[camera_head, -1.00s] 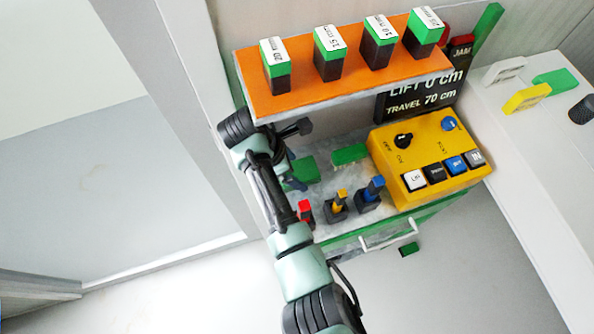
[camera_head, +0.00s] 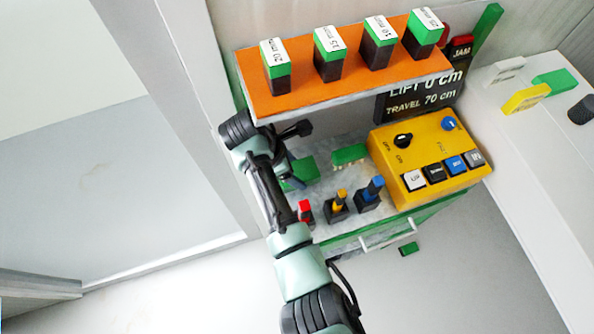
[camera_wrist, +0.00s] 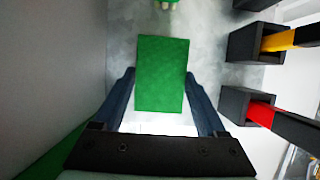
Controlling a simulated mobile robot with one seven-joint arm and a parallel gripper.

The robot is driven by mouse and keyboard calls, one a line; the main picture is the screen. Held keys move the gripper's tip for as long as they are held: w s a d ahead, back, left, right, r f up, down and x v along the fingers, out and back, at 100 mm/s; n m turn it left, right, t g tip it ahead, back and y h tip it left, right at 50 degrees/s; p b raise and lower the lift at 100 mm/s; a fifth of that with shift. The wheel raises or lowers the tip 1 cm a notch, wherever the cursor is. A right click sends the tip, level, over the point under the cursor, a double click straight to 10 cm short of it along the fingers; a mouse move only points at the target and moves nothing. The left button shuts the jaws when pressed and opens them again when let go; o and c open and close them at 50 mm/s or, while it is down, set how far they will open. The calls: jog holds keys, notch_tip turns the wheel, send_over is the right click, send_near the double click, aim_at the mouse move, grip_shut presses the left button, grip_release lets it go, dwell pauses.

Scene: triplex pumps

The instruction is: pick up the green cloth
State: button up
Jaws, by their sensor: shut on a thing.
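The green cloth (camera_wrist: 161,72) is a flat green rectangle between the two fingers of my gripper (camera_wrist: 160,84) in the wrist view. My gripper is shut on it, with a finger along each side. In the head view the cloth (camera_head: 303,172) shows at the left of the grey bench top, partly hidden by my gripper (camera_head: 292,178) and arm. I cannot tell whether the cloth touches the bench.
A green brush (camera_head: 350,155) lies to the right of the cloth. Red (camera_head: 305,211), yellow (camera_head: 338,203) and blue (camera_head: 371,193) handles stand in black holders in front. A yellow control box (camera_head: 425,160) is at the right. An orange shelf (camera_head: 345,85) with several green-topped blocks overhangs the back.

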aim_at(300, 170)
jog(key=shift+r, duration=0.15)
jog(key=shift+r, duration=0.25)
jog(key=v, duration=0.2)
jog(key=b+v, duration=0.1)
jog(key=shift+w+d+r, duration=0.15)
jog(key=shift+d+r, duration=0.05)
jog(key=shift+d, duration=0.05)
jog(key=s+a+b, duration=0.1)
jog(key=s+a, duration=0.1)
jog(key=a, duration=0.6)
jog(key=s+a+b, duration=0.1)
jog(key=s+a, duration=0.2)
jog(key=a, duration=0.5)
jog(key=shift+s+a+b, duration=0.2)
jog(key=shift+a+b, duration=0.05)
jog(key=shift+b, duration=0.05)
jog(key=o, duration=0.8)
jog(key=c, duration=0.6)
